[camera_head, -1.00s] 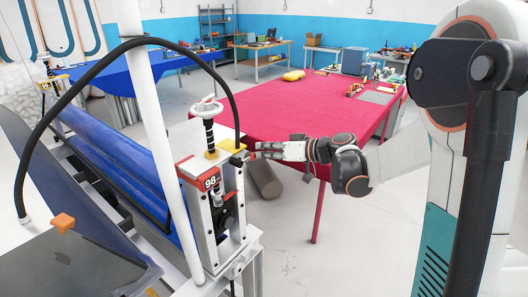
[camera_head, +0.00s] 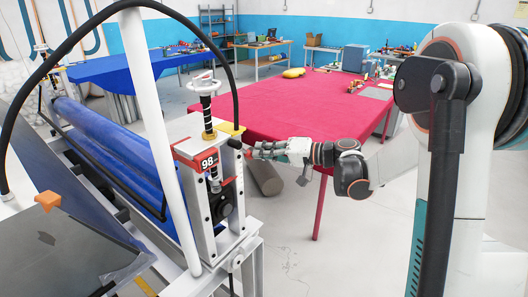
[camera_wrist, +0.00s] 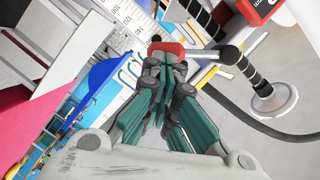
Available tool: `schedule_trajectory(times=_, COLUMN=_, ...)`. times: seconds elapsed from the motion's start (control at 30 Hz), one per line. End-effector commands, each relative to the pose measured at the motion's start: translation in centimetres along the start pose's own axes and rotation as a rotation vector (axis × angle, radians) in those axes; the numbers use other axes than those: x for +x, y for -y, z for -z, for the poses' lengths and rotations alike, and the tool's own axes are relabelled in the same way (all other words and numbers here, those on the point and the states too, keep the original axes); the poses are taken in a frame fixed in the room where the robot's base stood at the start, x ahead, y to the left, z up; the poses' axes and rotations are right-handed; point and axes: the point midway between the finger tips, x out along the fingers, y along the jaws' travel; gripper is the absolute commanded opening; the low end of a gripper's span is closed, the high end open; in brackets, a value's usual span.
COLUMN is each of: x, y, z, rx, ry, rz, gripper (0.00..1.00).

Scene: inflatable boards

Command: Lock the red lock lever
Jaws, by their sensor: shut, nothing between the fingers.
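The machine unit (camera_head: 192,160) marked 98 stands upright at centre-left, with a white handwheel (camera_head: 204,86) and a yellow plate (camera_head: 229,130) on top. In the wrist view a red piece (camera_wrist: 166,48), perhaps the lock lever, lies just past my fingertips with a pale rod (camera_wrist: 205,54) ending in a dark knob beside it. My gripper (camera_head: 254,151) is shut and empty, close to the unit's right upper side. It also shows in the wrist view (camera_wrist: 164,72), its tips at or against the red piece. I cannot tell whether they touch, and the tips partly hide the piece.
A red-covered table (camera_head: 300,112) stands behind my gripper. Blue rolls (camera_head: 115,150) and a white post (camera_head: 152,110) are left of the unit. A black hose (camera_head: 65,52) arches over it. A grey cylinder (camera_head: 264,173) lies behind. The floor at right front is clear.

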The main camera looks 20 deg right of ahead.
Motion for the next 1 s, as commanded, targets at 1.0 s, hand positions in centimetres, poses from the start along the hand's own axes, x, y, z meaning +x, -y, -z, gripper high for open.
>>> schedule_trajectory(times=1.0, x=1.3, y=-1.2, z=-4.0, rx=0.440, ry=0.000, rz=0.144, gripper=0.00)
